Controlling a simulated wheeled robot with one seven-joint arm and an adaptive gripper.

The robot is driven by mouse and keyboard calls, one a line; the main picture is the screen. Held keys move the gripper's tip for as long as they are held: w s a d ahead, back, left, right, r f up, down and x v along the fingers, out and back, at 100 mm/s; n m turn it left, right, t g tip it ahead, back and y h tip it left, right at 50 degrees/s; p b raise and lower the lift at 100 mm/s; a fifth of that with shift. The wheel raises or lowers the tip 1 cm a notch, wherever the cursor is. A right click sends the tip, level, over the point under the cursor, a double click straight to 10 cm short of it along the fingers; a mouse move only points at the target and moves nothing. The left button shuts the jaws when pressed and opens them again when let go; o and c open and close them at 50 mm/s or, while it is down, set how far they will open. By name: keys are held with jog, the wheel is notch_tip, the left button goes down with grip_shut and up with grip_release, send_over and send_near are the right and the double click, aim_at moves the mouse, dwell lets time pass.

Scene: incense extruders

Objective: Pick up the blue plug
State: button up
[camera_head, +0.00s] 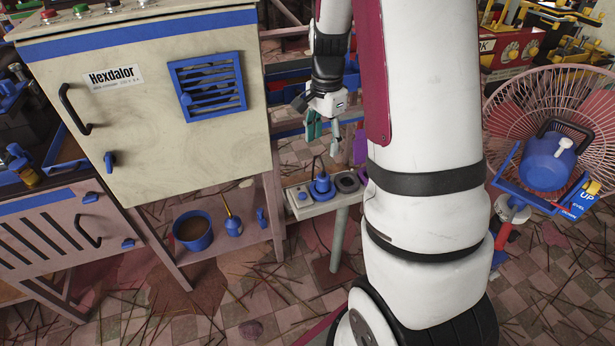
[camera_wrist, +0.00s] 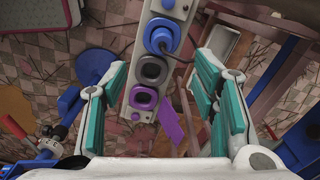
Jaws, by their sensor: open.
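The blue plug (camera_head: 322,185) sits upright at a blue socket on a pale power strip (camera_head: 316,209), with a dark cord at it. In the wrist view the blue plug (camera_wrist: 161,39) shows from above, near the top and between the tips of my gripper (camera_wrist: 161,63). My gripper (camera_head: 323,130) is open and empty, above the strip and apart from the plug. Its teal-padded fingers spread to either side of the strip in the wrist view.
The strip also has a grey socket (camera_wrist: 152,70) and a purple socket (camera_wrist: 143,98). A purple piece (camera_wrist: 169,122) is beside them. A beige cabinet (camera_head: 150,130) stands left, with a blue pot (camera_head: 192,230) below. A pink fan (camera_head: 550,110) stands right.

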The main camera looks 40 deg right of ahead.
aim_at(323, 176)
jog(key=f+b, duration=0.1)
jog(key=f, duration=0.4)
jog(key=f+b, duration=0.2)
jog(key=f, duration=0.2)
jog(key=shift+w+d+f, duration=0.1)
jog(key=shift+d+f, duration=0.1)
jog(key=shift+f, duration=0.15)
jog(key=f, duration=0.1)
jog(key=f+b, duration=0.1)
jog(key=f, duration=0.1)
jog(key=f+b, duration=0.1)
jog(key=f, duration=0.1)
jog(key=shift+w+d, duration=0.2)
jog(key=shift+d, duration=0.05)
jog(key=shift+c, duration=0.3)
jog(key=c, duration=1.2)
